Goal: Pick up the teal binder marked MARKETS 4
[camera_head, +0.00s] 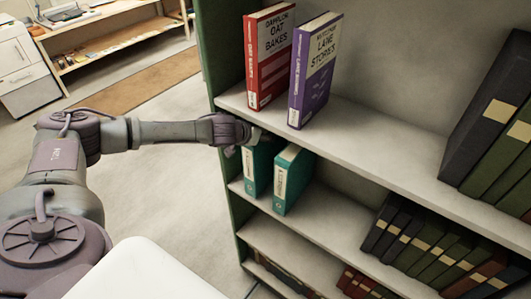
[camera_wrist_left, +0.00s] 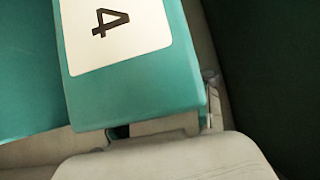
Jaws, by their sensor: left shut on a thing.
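Two teal binders stand side by side on the middle shelf in the head view. The left teal binder (camera_head: 257,168) is next to the green side panel, and my left gripper (camera_head: 246,137) is at its top. In the left wrist view a teal binder (camera_wrist_left: 190,60) with a white label reading 4 fills the middle. My left gripper (camera_wrist_left: 163,128) is shut on its end; the rest of its label is out of frame. The other teal binder (camera_head: 291,180) stands to the right, and part of it shows in the wrist view (camera_wrist_left: 25,70). My right gripper is not in view.
A red book (camera_head: 270,57) and a purple book (camera_head: 315,70) stand on the shelf board (camera_head: 390,146) just above. The green side panel (camera_head: 238,205) is close on the left. Dark binders (camera_head: 395,230) fill the lower shelf at right.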

